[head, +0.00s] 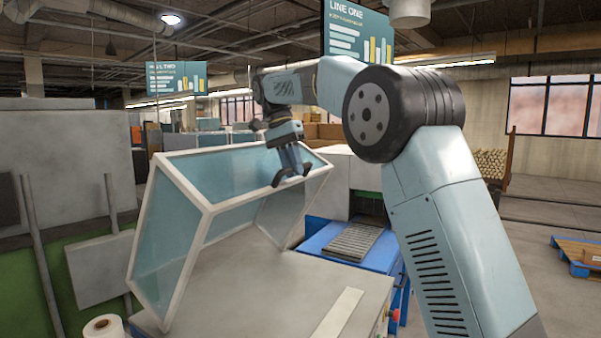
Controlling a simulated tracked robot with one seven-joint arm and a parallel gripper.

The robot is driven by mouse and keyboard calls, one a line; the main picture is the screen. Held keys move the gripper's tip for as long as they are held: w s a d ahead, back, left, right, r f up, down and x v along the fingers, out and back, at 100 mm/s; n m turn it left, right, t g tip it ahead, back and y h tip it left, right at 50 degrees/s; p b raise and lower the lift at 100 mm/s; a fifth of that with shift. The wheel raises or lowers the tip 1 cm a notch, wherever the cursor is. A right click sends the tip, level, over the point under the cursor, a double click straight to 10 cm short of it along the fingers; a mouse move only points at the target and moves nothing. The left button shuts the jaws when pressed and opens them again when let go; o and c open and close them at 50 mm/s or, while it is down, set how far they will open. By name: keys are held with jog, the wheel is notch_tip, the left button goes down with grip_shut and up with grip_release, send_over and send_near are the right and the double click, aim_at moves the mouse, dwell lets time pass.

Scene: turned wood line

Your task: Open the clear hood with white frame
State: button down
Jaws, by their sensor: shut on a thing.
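The clear hood with white frame (207,212) stands tilted over a grey worktop (255,285) in the head view. Its panes are clear and bluish. Its right edge is raised well above the worktop, and its lower left corner is down near the worktop's left side. My gripper (292,178) is at the raised edge of the frame, on the right of the hood. It is shut on the hood there; the fingers cover the exact spot of the grip.
A blue conveyor with grey rollers (355,240) adjoins the worktop at the back right. A white roll (103,326) is at the lower left. Grey panels and posts (105,265) stand left of the hood. A pale strip (338,313) lies on the worktop, which is otherwise clear.

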jog(key=shift+w+a+f, duration=0.2)
jog(key=shift+a, duration=0.1)
jog(key=c, duration=1.4)
grip_release()
jog(key=shift+c, duration=0.2)
jog(key=shift+o, duration=0.6)
jog(key=shift+w+f, duration=0.1)
jog(key=shift+w, duration=0.05)
jog(key=shift+o, duration=1.3)
jog(key=shift+d+r, duration=0.1)
jog(key=shift+r, duration=0.1)
